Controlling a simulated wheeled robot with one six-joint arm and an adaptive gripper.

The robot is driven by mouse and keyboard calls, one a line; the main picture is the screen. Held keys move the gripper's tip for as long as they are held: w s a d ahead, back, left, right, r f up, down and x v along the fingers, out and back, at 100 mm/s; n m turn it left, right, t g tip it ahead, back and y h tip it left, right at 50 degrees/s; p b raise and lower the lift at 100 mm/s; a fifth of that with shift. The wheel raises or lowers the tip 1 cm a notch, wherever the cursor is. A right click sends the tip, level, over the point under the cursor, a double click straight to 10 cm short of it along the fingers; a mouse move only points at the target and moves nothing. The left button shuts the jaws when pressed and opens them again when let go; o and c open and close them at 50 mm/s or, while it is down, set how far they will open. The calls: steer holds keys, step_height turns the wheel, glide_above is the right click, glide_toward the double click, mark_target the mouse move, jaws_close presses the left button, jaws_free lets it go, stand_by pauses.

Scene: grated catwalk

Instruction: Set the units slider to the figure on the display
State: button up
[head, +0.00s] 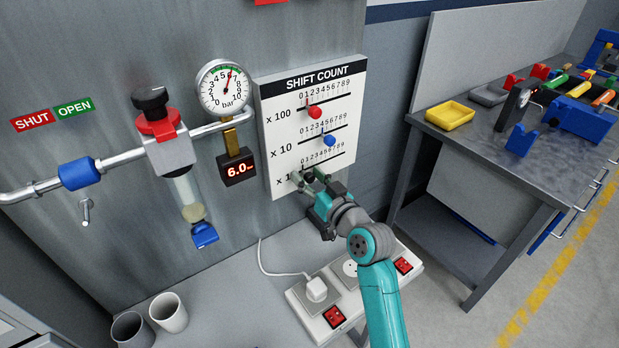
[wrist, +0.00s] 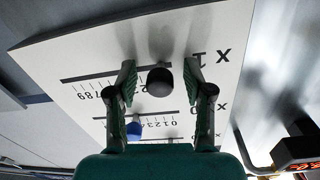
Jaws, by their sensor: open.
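The SHIFT COUNT panel (head: 338,84) on the wall has three slider rows marked x 100, x 10 and x 1. The units slider's black knob (wrist: 159,82) sits near the low end of the x 1 scale; the digits beside it are partly hidden. My gripper (wrist: 160,80) is open, with one finger on each side of the black knob and visible gaps beside it. In the head view my gripper (head: 307,177) covers part of the x 1 row. The small display (head: 237,169) left of the panel reads 6.0 in red.
The red knob (head: 315,113) and blue knob (head: 329,140) sit on the rows above. A pressure gauge (head: 224,88) and pipe stand left of the panel. A power strip (head: 322,313) with a plug lies below my arm. A workbench (head: 487,143) stands right.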

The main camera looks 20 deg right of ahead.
jaws_close()
steer(key=shift+d, duration=0.1)
steer(key=shift+w+d, duration=0.25)
steer(key=shift+d, duration=0.35)
jaws_free()
steer(key=shift+s, duration=0.1)
steer(key=v, duration=1.1)
steer(key=shift+s+d, duration=0.15)
steer(key=shift+s, duration=0.25)
steer(key=shift+f, duration=0.15)
